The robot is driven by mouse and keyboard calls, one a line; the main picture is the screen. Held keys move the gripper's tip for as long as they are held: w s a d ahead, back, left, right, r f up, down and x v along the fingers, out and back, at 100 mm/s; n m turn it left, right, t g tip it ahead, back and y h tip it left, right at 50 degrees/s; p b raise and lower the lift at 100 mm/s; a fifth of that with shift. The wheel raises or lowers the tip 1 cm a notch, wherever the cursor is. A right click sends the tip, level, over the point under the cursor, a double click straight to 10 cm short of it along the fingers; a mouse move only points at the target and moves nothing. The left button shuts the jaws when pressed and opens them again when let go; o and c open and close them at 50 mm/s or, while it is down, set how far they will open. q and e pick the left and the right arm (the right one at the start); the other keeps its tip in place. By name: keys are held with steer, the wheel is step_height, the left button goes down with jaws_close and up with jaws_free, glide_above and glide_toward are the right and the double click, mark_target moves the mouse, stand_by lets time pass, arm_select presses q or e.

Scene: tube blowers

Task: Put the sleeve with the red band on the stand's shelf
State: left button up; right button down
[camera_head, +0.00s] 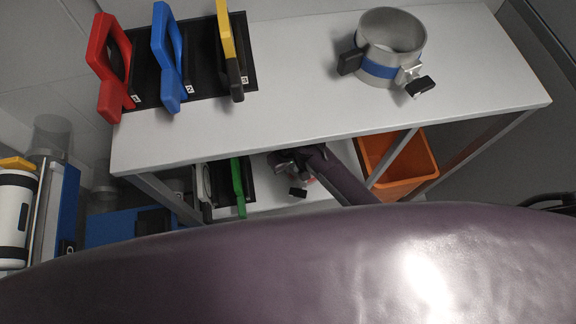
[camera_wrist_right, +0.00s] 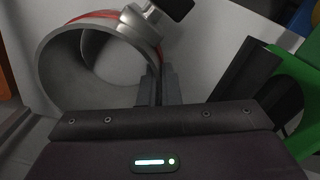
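The stand (camera_head: 290,105) has a white upper shelf and a lower shelf (camera_head: 295,205) under it. The sleeve with the red band (camera_wrist_right: 97,62) is a grey metal ring with a dark-handled clamp; in the right wrist view its open end faces the camera. In the head view only a bit of it (camera_head: 313,181) shows under the upper shelf's front edge. My right gripper (camera_wrist_right: 159,85) has its two fingers close together on the sleeve's wall, at the right side of the rim. Whether the sleeve rests on the lower shelf is unclear. My left gripper is not in view.
A blue-banded sleeve (camera_head: 380,68) stands on the upper shelf at right. Red (camera_head: 108,65), blue (camera_head: 166,60) and yellow (camera_head: 230,50) handled tools sit in a black rack at left. Below are a green-handled tool (camera_head: 238,187) and an orange bin (camera_head: 405,165).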

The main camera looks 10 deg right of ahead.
steer(key=shift+w+f, duration=0.25)
steer(key=shift+w, duration=0.05)
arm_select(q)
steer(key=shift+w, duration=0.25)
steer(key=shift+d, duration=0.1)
arm_select(e)
steer(key=shift+f, duration=0.1)
steer(key=c, duration=1.6)
jaws_free()
steer(key=shift+s, duration=0.1)
steer(key=shift+c, duration=0.2)
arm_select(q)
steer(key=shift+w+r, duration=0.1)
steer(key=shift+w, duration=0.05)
